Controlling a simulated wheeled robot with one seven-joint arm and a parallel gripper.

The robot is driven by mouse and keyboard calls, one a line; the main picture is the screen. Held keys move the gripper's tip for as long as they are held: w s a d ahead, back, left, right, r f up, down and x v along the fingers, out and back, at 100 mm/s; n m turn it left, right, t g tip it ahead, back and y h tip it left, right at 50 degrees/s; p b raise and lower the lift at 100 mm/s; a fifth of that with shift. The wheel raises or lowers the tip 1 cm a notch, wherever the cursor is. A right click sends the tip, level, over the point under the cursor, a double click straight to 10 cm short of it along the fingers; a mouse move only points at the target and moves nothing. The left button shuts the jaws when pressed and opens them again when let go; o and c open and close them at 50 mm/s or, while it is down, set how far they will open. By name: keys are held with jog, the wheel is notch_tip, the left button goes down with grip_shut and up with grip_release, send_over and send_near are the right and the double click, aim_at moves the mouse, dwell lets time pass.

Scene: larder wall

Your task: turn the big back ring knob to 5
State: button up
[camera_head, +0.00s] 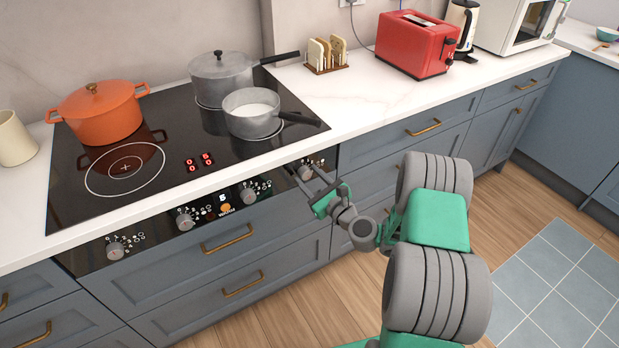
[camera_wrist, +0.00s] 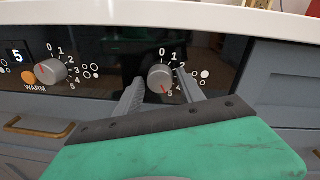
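A round grey knob (camera_wrist: 160,78) sits at the right end of the stove's front panel, with numbers 0 to 5 around it and burner dots beside it. Its red mark points down and slightly right, at the 5. In the head view this knob (camera_head: 306,172) is partly behind my gripper (camera_head: 314,185). In the wrist view my gripper (camera_wrist: 160,84) has one finger on each side of the knob, with narrow gaps seeming to show; contact is hard to judge. A grey lidded pot (camera_head: 221,76) covers the back right ring.
Other knobs line the panel; the neighbouring one (camera_wrist: 50,71) is close on the left, by a display (camera_wrist: 17,56) showing 5. A saucepan (camera_head: 253,115) stands front right and an orange pot (camera_head: 100,113) back left. The counter edge (camera_wrist: 200,14) overhangs above.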

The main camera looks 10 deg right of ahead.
jog(key=shift+o, duration=0.8)
jog(key=b+v, duration=0.2)
jog(key=v, duration=0.5)
jog(key=shift+s, duration=0.4)
jog(key=shift+d+r, duration=0.1)
